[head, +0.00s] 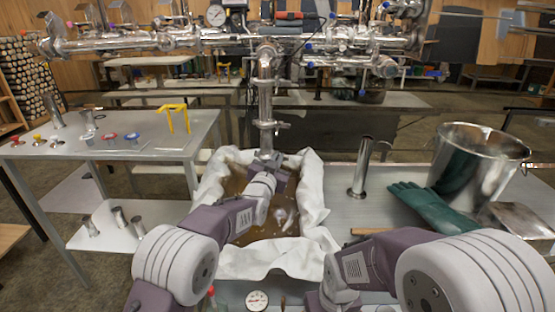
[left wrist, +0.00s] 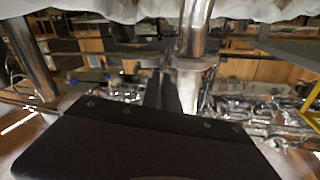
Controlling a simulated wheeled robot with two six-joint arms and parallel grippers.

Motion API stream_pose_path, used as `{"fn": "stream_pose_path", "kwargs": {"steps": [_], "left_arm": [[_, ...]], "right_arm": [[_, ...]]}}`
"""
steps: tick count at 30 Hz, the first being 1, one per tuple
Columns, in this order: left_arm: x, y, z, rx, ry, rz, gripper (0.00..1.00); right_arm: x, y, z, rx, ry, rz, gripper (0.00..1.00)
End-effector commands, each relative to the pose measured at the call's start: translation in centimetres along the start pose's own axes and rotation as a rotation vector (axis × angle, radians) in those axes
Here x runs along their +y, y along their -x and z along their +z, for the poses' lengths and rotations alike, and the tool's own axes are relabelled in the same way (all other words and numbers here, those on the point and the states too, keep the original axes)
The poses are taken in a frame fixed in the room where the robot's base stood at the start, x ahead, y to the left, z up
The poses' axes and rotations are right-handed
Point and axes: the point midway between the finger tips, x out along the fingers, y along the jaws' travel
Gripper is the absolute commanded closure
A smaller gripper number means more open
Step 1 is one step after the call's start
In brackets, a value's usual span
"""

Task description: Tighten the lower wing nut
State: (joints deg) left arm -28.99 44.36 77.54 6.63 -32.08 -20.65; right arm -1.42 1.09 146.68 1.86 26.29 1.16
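A steel pipe (head: 265,100) hangs down over the cloth-lined box. A lower clamp (head: 268,125) sits around it, with a small part, likely the lower wing nut (head: 284,125), sticking out on its right. The clamp (left wrist: 195,64) also shows in the left wrist view, in a picture that looks upside down. My left gripper (head: 277,160) is just below the clamp, close to the pipe. In the left wrist view its dark fingers (left wrist: 165,88) reach toward the clamp's side; whether they touch the nut or are parted is unclear. My right gripper is out of view.
White cloth (head: 310,200) lines the box of amber liquid below the pipe. To the right are a steel cylinder (head: 361,168), green gloves (head: 430,207) and a steel bucket (head: 478,160). A table with a yellow stand (head: 174,108) is at left.

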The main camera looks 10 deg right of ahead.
Motion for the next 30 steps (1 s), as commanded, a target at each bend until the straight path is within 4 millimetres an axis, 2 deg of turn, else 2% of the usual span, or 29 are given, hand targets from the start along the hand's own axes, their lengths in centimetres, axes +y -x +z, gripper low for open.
{"fn": "stream_pose_path", "kwargs": {"steps": [14,30], "left_arm": [[0.2,0.0,-0.1,-0.001,-0.074,0.001,1.00],[1.2,0.0,0.3,-0.003,-0.540,0.001,1.00]], "right_arm": [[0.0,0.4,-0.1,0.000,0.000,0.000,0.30],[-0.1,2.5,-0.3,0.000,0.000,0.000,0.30]]}}
